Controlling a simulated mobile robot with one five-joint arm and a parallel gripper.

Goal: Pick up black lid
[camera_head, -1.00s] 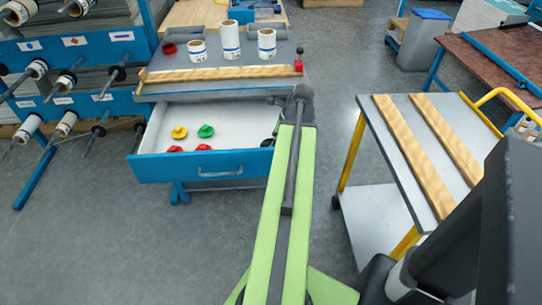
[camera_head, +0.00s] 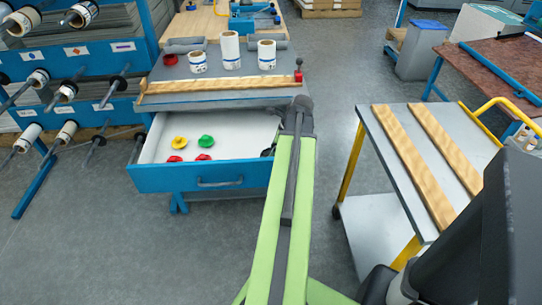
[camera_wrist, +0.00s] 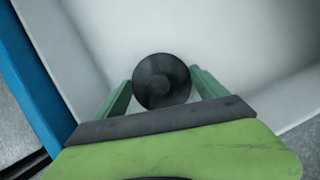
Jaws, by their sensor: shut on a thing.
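The black lid (camera_wrist: 161,80) is round with a raised knob in the middle. In the wrist view it sits between the two green fingers of my gripper (camera_wrist: 162,84), which is shut on it. The pale floor of the drawer (camera_wrist: 235,35) lies behind the lid; I cannot tell whether they touch. In the head view a small dark part of the lid (camera_head: 267,152) shows at the right end of the open drawer (camera_head: 198,178), mostly hidden by my arm, which also hides the gripper.
Yellow (camera_head: 180,142), green (camera_head: 206,141) and red (camera_head: 203,157) lids lie in the drawer's left part. The blue drawer wall (camera_wrist: 35,75) is close at left in the wrist view. A cart with wooden strips (camera_head: 412,165) stands right. Bare floor lies in front.

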